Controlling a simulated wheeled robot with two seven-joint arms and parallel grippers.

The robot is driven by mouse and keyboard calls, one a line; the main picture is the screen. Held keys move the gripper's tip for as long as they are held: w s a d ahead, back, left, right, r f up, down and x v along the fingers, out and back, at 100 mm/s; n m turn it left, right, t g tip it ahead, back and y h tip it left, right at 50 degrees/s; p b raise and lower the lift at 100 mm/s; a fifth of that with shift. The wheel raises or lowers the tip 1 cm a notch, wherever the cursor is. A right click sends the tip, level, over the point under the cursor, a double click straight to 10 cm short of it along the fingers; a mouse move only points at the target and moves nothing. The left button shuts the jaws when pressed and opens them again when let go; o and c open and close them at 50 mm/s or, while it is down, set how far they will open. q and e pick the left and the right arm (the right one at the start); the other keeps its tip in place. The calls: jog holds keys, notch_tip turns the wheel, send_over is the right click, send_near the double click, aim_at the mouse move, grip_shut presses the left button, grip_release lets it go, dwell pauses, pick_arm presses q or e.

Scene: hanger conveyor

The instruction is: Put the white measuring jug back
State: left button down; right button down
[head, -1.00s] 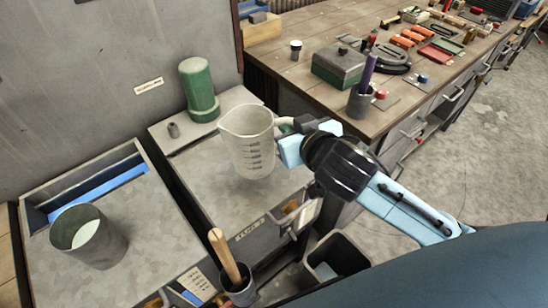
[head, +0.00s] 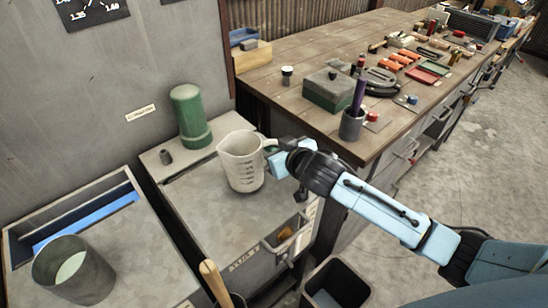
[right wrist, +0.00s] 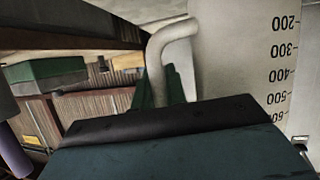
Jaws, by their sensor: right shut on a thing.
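The white measuring jug (head: 242,162), with dark graduation marks, is upright over the grey cabinet top (head: 205,210) in the head view. Its base looks at or very near the surface; I cannot tell whether it touches. My right gripper (head: 277,152) is shut on the jug's handle, reaching in from the right. The right wrist view shows the jug's marked wall (right wrist: 255,65) and its curved handle (right wrist: 160,55) beyond the gripper body, which hides the lower part. My left gripper is not in view.
A grey cup (head: 75,272) stands on the left unit. A wooden workbench (head: 300,55) with tools is at the right. A dark bin (head: 335,285) is below.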

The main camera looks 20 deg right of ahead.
jog(key=shift+f, duration=1.45)
jog(key=shift+f, duration=0.1)
jog(key=c, duration=1.4)
grip_release()
jog(key=shift+s, duration=0.15)
jog(key=v, duration=1.2)
jog(key=shift+p, duration=0.4)
